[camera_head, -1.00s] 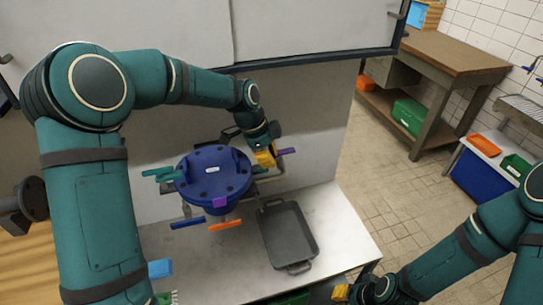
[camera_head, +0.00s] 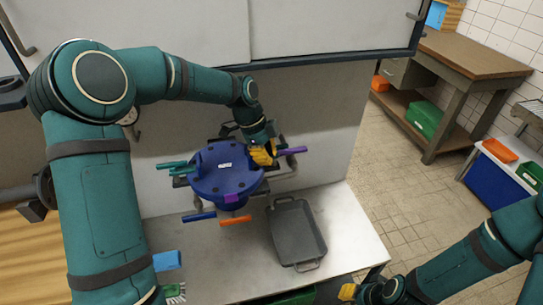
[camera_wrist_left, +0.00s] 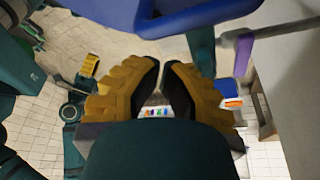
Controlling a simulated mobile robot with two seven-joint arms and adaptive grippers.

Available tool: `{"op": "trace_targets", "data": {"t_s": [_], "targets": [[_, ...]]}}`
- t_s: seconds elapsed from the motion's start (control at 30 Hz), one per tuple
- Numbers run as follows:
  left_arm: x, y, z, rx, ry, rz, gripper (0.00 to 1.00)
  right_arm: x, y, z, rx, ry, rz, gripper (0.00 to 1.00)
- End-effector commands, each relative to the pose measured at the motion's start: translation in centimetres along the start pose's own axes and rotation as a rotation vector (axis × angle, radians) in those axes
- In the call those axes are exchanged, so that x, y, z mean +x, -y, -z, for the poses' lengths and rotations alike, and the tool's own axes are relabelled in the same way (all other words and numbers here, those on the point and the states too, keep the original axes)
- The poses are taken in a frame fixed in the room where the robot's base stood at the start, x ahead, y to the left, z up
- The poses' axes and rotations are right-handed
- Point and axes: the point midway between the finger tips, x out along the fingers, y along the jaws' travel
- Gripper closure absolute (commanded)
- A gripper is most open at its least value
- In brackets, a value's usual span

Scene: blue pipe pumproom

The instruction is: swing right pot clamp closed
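The blue round pot (camera_head: 212,181) stands on the grey table, with a flat blue lid. Its right clamp (camera_head: 293,150) has a purple handle pointing outward to the right. The purple handle also shows in the left wrist view (camera_wrist_left: 238,62), right of the blue pot body (camera_wrist_left: 200,17). My left gripper (camera_head: 263,153) is at the pot's right rim, just left of the purple handle. In the wrist view its yellow fingers (camera_wrist_left: 161,72) come nearly together at the tips with nothing seen between them. My right gripper (camera_head: 348,291) is low at the table's front edge; its opening cannot be made out.
Other handles stick out from the pot: teal (camera_head: 171,166) at left, blue (camera_head: 199,216) and orange (camera_head: 236,221) in front. A dark pan (camera_head: 298,235) lies right of the pot. A wall panel (camera_head: 320,110) stands behind.

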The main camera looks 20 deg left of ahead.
Motion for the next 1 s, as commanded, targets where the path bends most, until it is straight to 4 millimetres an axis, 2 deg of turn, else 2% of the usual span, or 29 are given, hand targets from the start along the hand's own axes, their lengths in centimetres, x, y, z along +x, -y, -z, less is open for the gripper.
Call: {"op": "trace_targets", "data": {"t_s": [0.4,1.0], "targets": [[-0.3,0.23,-0.9,-0.005,0.004,0.005,1.0,-0.09,0.03,0.06,0.001,-0.001,0.0,0.66],[-0.27,0.28,-0.89,-0.007,0.007,0.008,1.0,-0.04,0.01,0.04,0.0,-0.001,0.0,0.66]]}}
